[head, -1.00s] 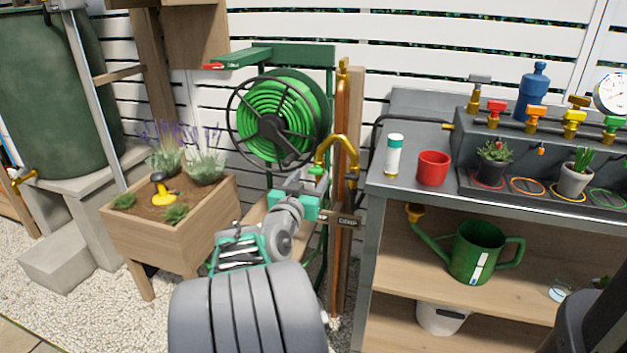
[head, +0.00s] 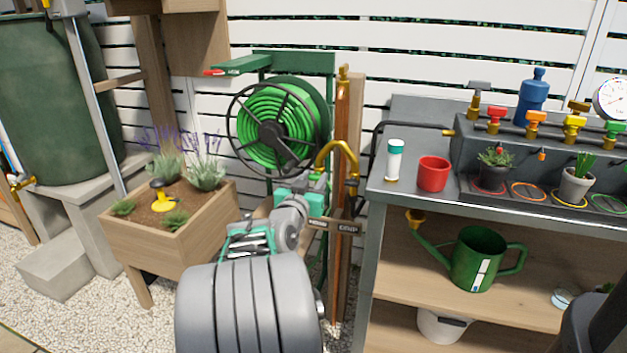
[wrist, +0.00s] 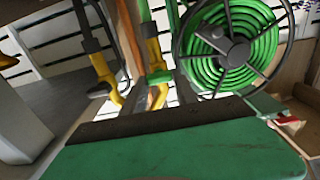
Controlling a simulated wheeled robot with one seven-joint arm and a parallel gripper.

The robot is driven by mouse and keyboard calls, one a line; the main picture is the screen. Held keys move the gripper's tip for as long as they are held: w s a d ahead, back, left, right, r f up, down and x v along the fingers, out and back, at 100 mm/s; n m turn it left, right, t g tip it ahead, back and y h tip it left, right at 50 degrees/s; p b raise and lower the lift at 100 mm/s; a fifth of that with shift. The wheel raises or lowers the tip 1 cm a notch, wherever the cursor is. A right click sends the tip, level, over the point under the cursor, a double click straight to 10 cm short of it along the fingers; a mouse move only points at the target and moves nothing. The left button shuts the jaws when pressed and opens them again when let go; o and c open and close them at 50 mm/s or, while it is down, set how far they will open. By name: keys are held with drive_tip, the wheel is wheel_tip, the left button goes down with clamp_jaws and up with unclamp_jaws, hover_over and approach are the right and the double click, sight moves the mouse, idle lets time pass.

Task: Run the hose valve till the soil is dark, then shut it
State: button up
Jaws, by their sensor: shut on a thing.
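The hose valve with its small green lever (head: 318,174) sits under the curved brass pipe (head: 338,148), beside the hose reel. My gripper (head: 316,190) is at this valve and shut on its lever; the grip itself is mostly hidden. The soil (head: 150,212) in the wooden planter (head: 160,249) looks medium brown. A yellow and black sprinkler (head: 162,201) stands on the soil; no water is visible.
The green hose reel (head: 272,130) is close behind my gripper, with a copper pipe (head: 340,265) to its right. A workbench (head: 410,196) on the right holds a red pot (head: 433,174), a white bottle (head: 394,160) and several coloured valves. A green watering can (head: 477,260) stands below.

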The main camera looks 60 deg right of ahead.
clamp_jaws()
drive_tip(key=shift+n, duration=0.4)
drive_tip(key=n+p, duration=0.2)
drive_tip(key=n, duration=0.1)
drive_tip(key=shift+w+r+n, duration=0.1)
drive_tip(key=shift+w+n, duration=0.05)
drive_tip(key=shift+n, duration=0.25)
drive_tip(key=n+p, duration=0.2)
drive_tip(key=n, duration=0.2)
drive_tip(key=shift+n+p, duration=0.3)
drive_tip(key=n+p, duration=0.3)
drive_tip(key=n, duration=0.1)
drive_tip(key=shift+w, duration=0.1)
drive_tip(key=n+p, duration=0.2)
drive_tip(key=n, duration=0.1)
drive_tip(key=n+p, duration=0.1)
drive_tip(key=shift+f+n, duration=0.3)
drive_tip(key=shift+p, duration=0.3)
